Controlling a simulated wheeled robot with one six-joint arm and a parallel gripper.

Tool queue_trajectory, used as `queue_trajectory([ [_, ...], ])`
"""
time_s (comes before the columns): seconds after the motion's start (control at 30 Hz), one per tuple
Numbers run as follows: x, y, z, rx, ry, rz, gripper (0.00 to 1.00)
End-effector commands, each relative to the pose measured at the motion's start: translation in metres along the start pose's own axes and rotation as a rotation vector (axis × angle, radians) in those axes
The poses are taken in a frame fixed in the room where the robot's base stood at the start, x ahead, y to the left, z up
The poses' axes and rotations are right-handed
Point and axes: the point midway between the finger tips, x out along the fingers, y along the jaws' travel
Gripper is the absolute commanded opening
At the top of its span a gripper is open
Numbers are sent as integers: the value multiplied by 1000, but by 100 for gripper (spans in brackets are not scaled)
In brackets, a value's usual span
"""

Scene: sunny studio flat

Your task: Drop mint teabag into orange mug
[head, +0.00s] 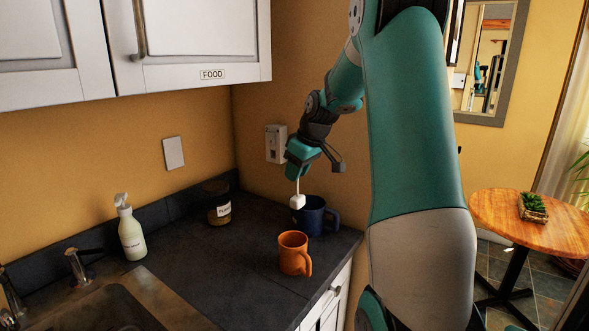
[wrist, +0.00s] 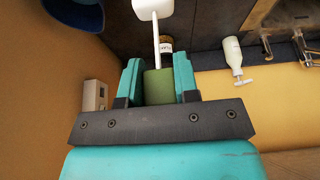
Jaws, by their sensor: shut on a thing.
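My gripper (head: 298,165) is shut on the green tag (wrist: 159,86) of the mint teabag. The white bag (head: 297,201) hangs below on a white string and also shows at the top of the wrist view (wrist: 152,9). In the head view the bag overlaps the left rim of a dark blue mug (head: 317,218); I cannot tell whether they touch. The orange mug (head: 292,256) stands upright on the dark counter, nearer the camera and below the bag in the picture, with its handle to the right. It is not seen in the wrist view.
A jar (head: 219,208) stands near the back wall, left of the blue mug. A soap bottle (head: 131,233) stands by the sink (head: 103,308). White cabinets (head: 190,40) hang above at left. The counter (head: 215,262) left of the orange mug is clear.

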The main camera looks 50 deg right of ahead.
Motion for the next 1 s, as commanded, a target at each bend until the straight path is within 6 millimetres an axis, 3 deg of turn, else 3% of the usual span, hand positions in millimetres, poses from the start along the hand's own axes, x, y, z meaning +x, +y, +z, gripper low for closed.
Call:
queue_trajectory([
  [0.3,41,-3,15,-5,-2,-4,0],
  [0.7,45,-1,18,-2,-1,-1,0],
  [0.73,45,-1,18,-2,-1,-1,36],
  [0.83,45,-1,18,-2,-1,-1,59],
  [1.0,45,-1,18,-1,-1,-1,59],
])
